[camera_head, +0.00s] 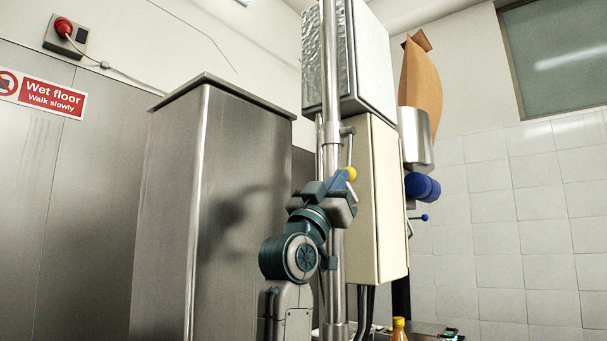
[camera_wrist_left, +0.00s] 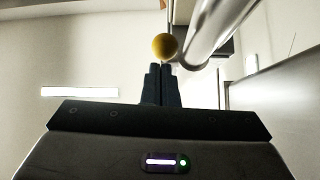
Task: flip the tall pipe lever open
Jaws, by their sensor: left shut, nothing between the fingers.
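The tall pipe (camera_head: 331,70) runs vertically in front of the cabinets. Its lever (camera_head: 349,150) is a thin rod hanging down along the pipe, ending in a yellow ball knob (camera_head: 351,174). My left gripper (camera_head: 342,182) is shut and empty, right at the knob, partly covering the area below it. In the left wrist view the yellow knob (camera_wrist_left: 164,46) sits just beyond the closed fingertips (camera_wrist_left: 161,68); I cannot tell whether they touch. The pipe (camera_wrist_left: 215,30) shows at upper right there. My right gripper is not in view.
A tall steel cabinet (camera_head: 235,210) stands left of my left arm. A cream box (camera_head: 375,210) is close behind the pipe on the right, under a grey box (camera_head: 370,55). A blue-knobbed lever (camera_head: 424,217) and a yellow bottle (camera_head: 399,330) are farther right.

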